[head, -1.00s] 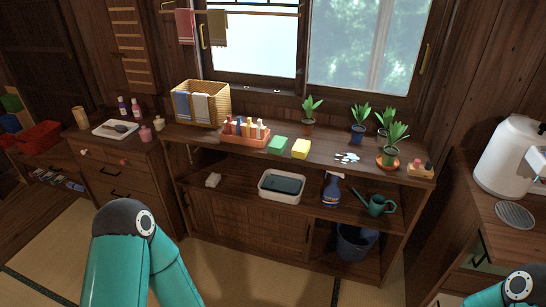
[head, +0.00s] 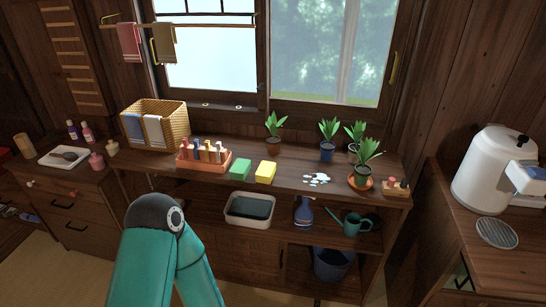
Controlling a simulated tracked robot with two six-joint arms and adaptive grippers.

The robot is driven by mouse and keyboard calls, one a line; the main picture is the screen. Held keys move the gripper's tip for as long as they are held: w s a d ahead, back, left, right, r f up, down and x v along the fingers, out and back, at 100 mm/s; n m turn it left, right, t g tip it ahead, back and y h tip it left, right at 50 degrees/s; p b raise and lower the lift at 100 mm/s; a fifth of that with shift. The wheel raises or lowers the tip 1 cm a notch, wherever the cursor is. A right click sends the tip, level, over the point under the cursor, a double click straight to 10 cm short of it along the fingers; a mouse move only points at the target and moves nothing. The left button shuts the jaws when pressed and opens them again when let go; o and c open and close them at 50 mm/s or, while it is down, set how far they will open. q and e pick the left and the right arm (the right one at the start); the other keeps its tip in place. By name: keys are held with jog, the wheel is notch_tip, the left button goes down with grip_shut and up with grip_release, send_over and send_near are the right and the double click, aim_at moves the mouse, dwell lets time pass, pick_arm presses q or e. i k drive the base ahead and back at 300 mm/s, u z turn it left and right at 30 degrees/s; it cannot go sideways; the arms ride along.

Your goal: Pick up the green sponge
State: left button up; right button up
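The green sponge (head: 240,169) lies on the wooden counter top, near its front edge. It sits between an orange rack of bottles (head: 204,156) on its left and a yellow sponge (head: 265,172) on its right, apart from both. A teal arm link of mine rises at the bottom, left of centre, below and in front of the counter. Neither gripper shows in the head view, so I cannot see their fingers.
A wicker basket with towels (head: 157,125) stands at the counter's left. White and blue pieces (head: 316,179), potted plants (head: 328,139) and a small wooden block with bottles (head: 396,188) are to the right. A white bin (head: 250,210) sits on the shelf below. A white water boiler (head: 487,170) stands far right.

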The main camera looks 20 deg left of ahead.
aim_at(240, 169)
jog(key=z, duration=0.05)
jog(key=i, duration=1.05)
jog(key=u, duration=0.5)
